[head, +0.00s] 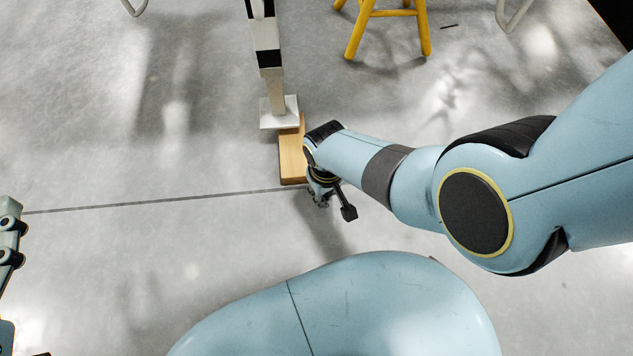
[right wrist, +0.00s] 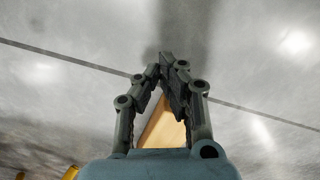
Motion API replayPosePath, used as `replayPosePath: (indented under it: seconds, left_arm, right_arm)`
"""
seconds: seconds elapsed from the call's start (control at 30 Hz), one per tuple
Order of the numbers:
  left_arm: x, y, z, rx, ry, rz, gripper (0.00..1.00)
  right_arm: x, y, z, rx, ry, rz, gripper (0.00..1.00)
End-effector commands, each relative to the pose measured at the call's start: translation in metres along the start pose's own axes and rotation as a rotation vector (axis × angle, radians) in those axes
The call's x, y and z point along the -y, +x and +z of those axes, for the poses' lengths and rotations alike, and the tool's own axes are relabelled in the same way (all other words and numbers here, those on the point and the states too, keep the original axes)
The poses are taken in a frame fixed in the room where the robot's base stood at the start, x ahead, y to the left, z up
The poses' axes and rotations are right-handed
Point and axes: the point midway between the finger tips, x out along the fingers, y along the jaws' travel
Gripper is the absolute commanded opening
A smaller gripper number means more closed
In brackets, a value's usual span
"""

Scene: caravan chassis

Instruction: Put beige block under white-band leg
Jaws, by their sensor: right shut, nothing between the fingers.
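The beige block (head: 291,165) lies on the floor, and its far part is overlapped by the white foot plate (head: 280,122) of the leg (head: 267,40) with black and white bands. The block appears partly under the plate; I cannot tell whether they touch. My right gripper (head: 320,198) is shut and empty, beside the near right end of the block. In the right wrist view the closed fingers (right wrist: 166,65) cover part of the block (right wrist: 165,128). My left gripper (head: 10,245) shows only partly at the left edge, its fingertips unclear.
A yellow stool (head: 385,15) stands behind, right of the leg. Bent grey tubes show at the top edge. A dark line (head: 150,201) crosses the floor to the block. The floor left of the block is clear.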

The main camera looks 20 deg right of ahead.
Motion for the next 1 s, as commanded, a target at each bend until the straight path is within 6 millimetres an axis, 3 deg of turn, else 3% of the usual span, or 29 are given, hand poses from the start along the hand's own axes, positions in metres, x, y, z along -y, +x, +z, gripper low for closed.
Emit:
replayPosePath:
  seconds: [0.37,0.47,0.8,1.0]
  left_arm:
    - [0.002,0.024,-0.079,-0.326,0.033,0.004,0.40]
    - [0.002,0.026,-0.100,-0.419,0.041,0.006,0.40]
    - [0.000,0.018,-0.170,-0.730,0.073,0.014,0.40]
    - [-0.002,0.009,-0.192,-0.841,0.085,0.018,0.40]
  right_arm:
    - [0.000,0.018,0.002,0.003,0.000,0.000,0.00]
    - [0.000,0.017,-0.007,0.001,0.000,0.000,0.00]
    - [0.000,0.017,-0.029,0.002,0.000,0.000,0.00]
    - [0.000,0.016,-0.037,0.001,0.000,0.000,0.00]
